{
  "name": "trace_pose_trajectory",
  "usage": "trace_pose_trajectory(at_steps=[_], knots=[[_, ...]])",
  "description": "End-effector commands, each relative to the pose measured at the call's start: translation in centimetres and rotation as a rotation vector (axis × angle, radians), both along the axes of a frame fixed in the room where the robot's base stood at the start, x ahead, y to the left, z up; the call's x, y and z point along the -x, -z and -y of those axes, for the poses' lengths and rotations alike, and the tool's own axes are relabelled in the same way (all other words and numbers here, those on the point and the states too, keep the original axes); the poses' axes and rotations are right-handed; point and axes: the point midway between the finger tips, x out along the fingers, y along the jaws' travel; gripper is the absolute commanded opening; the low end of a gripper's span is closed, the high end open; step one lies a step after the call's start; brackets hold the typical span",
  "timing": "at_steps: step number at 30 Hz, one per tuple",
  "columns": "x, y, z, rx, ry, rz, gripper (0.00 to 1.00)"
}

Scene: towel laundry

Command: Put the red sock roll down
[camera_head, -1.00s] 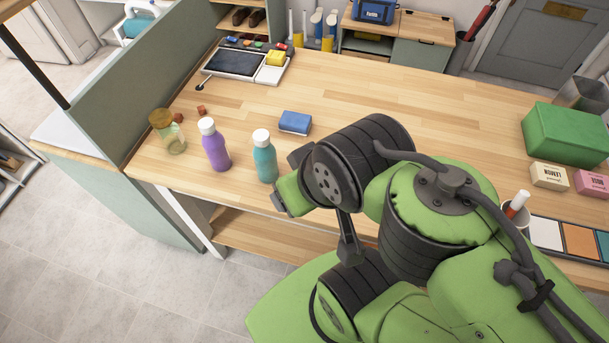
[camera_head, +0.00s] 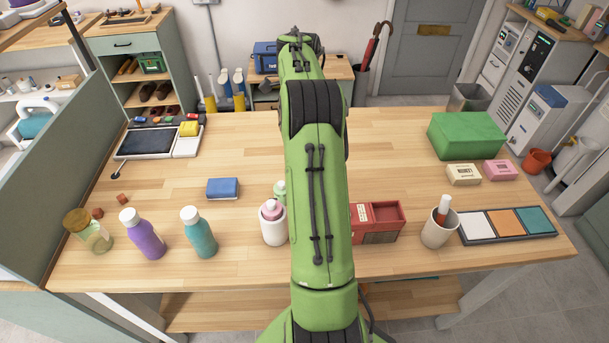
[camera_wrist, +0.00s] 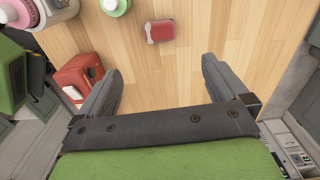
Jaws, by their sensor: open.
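In the wrist view a small rounded red thing (camera_wrist: 158,31), which looks like the red sock roll, lies on the bare wooden tabletop. My gripper (camera_wrist: 160,67) is open, its two grey fingers wide apart with nothing between them. The red thing lies beyond the fingertips, roughly in line with the gap, and no finger touches it. In the head view my green arm reaches away over the table (camera_head: 420,257). It hides my gripper and the tabletop behind it, and I cannot make out the roll there.
A red box (camera_head: 378,238) and a pink-capped white bottle (camera_head: 272,228) stand close beside my arm. A blue block (camera_head: 223,188), teal bottle (camera_head: 199,236) and purple bottle (camera_head: 146,238) are left. A cup (camera_head: 437,231), colour tray (camera_head: 505,239) and green box (camera_head: 467,136) are right.

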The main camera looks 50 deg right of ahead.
Motion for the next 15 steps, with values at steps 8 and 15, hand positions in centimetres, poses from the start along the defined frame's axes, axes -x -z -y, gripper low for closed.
trace_pose_trajectory(at_steps=[8,15], knots=[[0.4,5.3,0.9,-0.016,0.063,-0.004,1.00],[0.4,10.6,0.9,-0.013,0.060,-0.003,1.00]])
